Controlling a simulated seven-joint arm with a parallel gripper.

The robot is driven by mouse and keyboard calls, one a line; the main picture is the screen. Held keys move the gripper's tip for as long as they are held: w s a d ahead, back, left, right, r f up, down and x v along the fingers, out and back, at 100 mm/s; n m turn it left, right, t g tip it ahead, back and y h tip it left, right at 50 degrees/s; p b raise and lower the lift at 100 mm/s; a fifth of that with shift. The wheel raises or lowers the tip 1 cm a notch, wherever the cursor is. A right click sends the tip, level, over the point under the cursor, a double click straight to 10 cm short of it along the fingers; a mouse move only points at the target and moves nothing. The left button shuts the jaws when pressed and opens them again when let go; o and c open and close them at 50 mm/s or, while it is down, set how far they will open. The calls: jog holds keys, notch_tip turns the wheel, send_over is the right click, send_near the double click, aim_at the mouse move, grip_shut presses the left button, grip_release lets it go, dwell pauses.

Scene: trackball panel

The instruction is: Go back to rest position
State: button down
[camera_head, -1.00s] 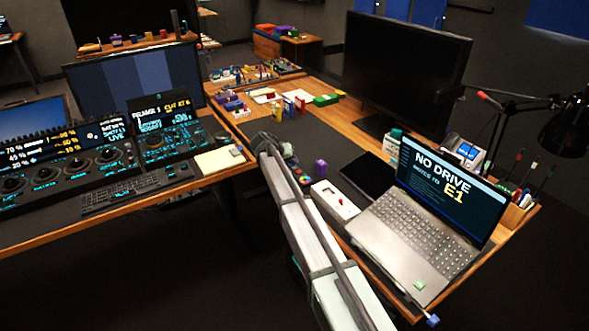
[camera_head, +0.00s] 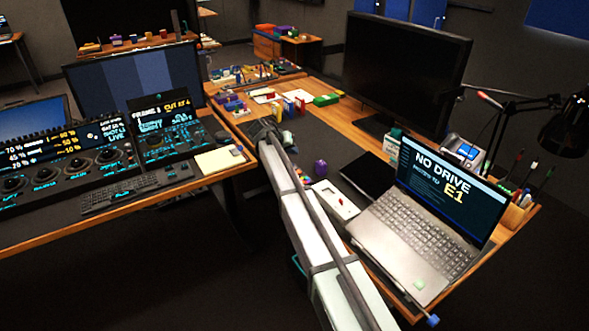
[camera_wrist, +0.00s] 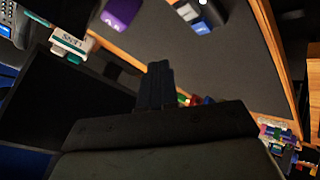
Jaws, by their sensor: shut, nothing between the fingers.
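My gripper (camera_wrist: 158,72) shows in the wrist view as two dark fingers pressed together, with nothing between them. It hangs over the desk, apart from anything it could touch as far as I can see. In the head view my arm reaches up from the bottom middle, and its far end is over the dark mat (camera_head: 240,125) of the right-hand desk; the fingers cannot be made out there. The trackball panel (camera_head: 70,178) with several dials and lit screens stands on the left desk, well away from my arm.
Right of my arm are a white box (camera_head: 336,200), a purple object (camera_head: 320,167), a black tablet (camera_head: 368,174) and an open laptop (camera_head: 425,230). A large monitor (camera_head: 405,70) stands behind. Small coloured blocks (camera_head: 292,104) lie beyond my arm's end. A dark gap separates the desks.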

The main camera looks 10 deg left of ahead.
dwell(0.4)
